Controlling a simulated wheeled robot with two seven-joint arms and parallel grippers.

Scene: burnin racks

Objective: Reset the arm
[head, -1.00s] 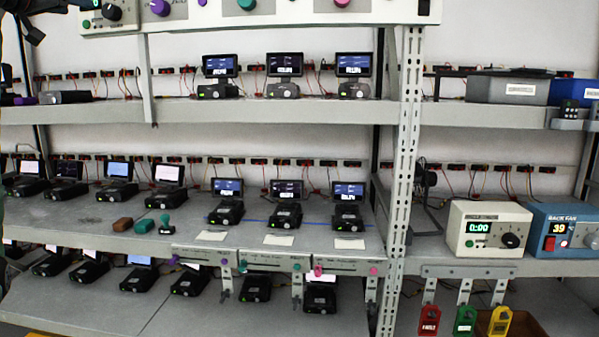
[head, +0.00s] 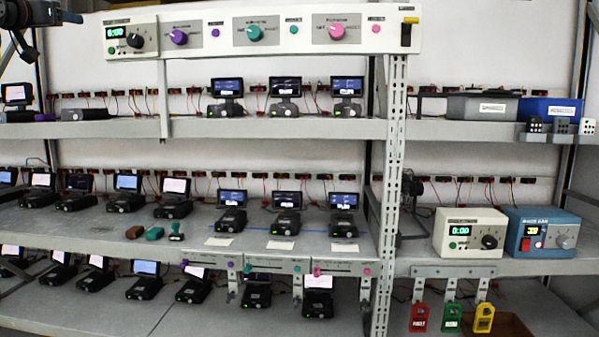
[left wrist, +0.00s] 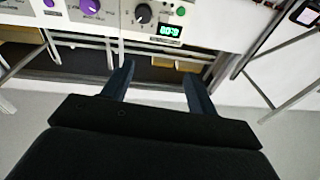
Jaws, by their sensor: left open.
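My left gripper (left wrist: 160,85) shows in the left wrist view with its two dark fingers apart and nothing between them. Beyond the fingertips is a white control panel with a black dial (left wrist: 143,13), a green display (left wrist: 169,30) and a purple knob (left wrist: 90,6). In the head view, part of my left arm (head: 22,30) shows at the top left corner, in the air in front of the rack and apart from the shelves. Its fingers are hard to make out there. My right gripper is in neither view.
A grey rack holds several small devices with screens on its upper shelf (head: 240,130), middle shelf and lower shelf. A long control panel (head: 290,52) runs along the top. A white timer box (head: 469,232) and a blue fan box (head: 540,232) stand at right, above red, green and yellow tags (head: 451,318).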

